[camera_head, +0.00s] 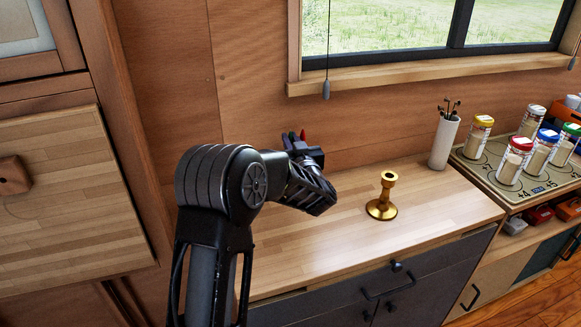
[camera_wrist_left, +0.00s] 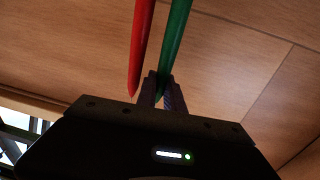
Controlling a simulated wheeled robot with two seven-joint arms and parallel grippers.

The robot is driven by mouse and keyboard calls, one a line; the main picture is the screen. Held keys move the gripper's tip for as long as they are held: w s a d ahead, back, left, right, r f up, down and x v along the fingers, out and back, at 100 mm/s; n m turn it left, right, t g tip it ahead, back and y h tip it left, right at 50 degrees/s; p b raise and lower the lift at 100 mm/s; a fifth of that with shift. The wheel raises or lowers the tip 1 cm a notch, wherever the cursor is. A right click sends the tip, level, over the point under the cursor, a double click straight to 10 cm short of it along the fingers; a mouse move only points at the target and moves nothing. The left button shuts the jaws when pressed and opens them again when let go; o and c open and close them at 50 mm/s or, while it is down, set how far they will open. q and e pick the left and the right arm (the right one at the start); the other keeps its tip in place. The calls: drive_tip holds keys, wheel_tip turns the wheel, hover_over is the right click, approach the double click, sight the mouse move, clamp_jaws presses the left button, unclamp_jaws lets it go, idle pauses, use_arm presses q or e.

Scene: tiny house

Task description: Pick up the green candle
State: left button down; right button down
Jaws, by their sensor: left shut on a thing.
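My left gripper (camera_head: 297,140) is over the left part of the wooden counter, near the wall. In the left wrist view its fingers (camera_wrist_left: 161,92) are shut on the green candle (camera_wrist_left: 177,40), a long thin stick that runs up out of the picture. A red candle (camera_wrist_left: 141,45) is close beside it, to the left of the fingers. In the head view a small red tip (camera_head: 303,134) shows just past the fingers. The green candle cannot be made out there; my arm and gripper hide that area. My right gripper is not in view.
A brass candle holder (camera_head: 388,179) stands on the counter (camera_head: 330,255), right of my gripper. A white cup of utensils (camera_head: 443,142) stands farther right, beside a rack (camera_head: 475,167) with several spice jars. The wall and window sill (camera_head: 400,75) are behind. The counter's front is clear.

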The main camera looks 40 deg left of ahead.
use_arm(q)
drive_tip(key=shift+r, duration=0.15)
idle(0.3)
wheel_tip(320, 180, up, 6)
drive_tip(key=shift+r, duration=0.25)
drive_tip(key=b+v, duration=0.1)
drive_tip(key=v, duration=1.7)
